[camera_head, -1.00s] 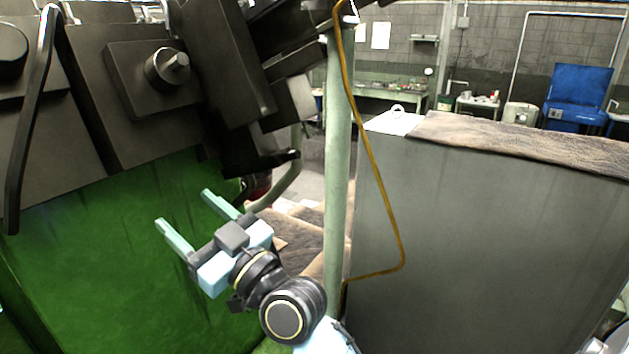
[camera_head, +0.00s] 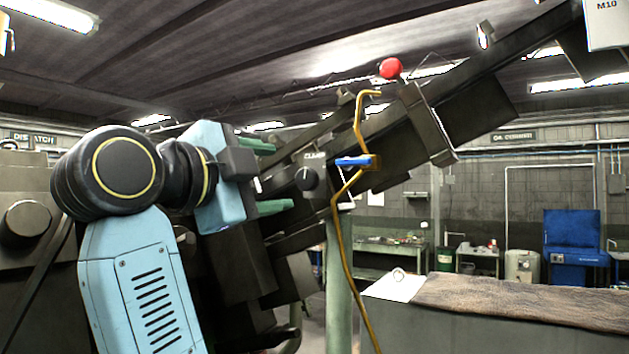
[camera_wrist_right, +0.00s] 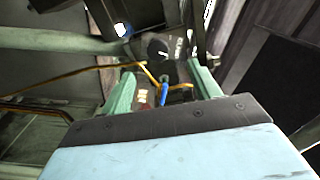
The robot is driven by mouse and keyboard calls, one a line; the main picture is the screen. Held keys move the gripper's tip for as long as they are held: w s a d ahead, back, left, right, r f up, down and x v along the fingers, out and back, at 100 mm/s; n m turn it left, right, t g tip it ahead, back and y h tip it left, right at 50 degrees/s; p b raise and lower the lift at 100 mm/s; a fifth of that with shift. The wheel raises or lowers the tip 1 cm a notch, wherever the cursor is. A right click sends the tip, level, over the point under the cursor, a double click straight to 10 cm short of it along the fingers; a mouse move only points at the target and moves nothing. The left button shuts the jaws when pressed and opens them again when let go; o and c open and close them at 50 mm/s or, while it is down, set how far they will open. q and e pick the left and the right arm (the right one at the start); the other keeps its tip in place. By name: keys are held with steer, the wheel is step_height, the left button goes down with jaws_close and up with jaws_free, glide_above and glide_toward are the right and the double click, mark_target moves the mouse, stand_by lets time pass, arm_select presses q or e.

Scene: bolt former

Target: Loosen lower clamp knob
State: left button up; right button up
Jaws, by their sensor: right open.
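A round black knob (camera_head: 307,178) with a white mark sits on the dark machine arm, below a label that seems to read "CLAMP". My right gripper (camera_head: 284,177) is open and empty, its green fingers pointing at the knob from the left. In the right wrist view the knob (camera_wrist_right: 157,47) shows ahead of the open fingers (camera_wrist_right: 163,85), apart from them. Whether this is the lower clamp knob cannot be told for sure. My left gripper is not in view.
A brass pipe (camera_head: 345,265) with a blue lever (camera_head: 353,161) runs close right of the knob. A red ball (camera_head: 390,68) tops the machine arm. A pale green post (camera_head: 340,290) stands below. A grey cabinet (camera_head: 470,325) stands at right.

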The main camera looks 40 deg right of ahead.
mark_target(304, 179)
steer(key=x, duration=0.8)
steer(key=shift+d+f, duration=0.1)
steer(key=n, duration=0.2)
steer(key=shift+w+d+n, duration=0.1)
steer(key=shift+n, duration=0.3)
steer(key=n, duration=0.2)
steer(key=shift+a+n, duration=0.2)
steer(key=shift+n, duration=1.4)
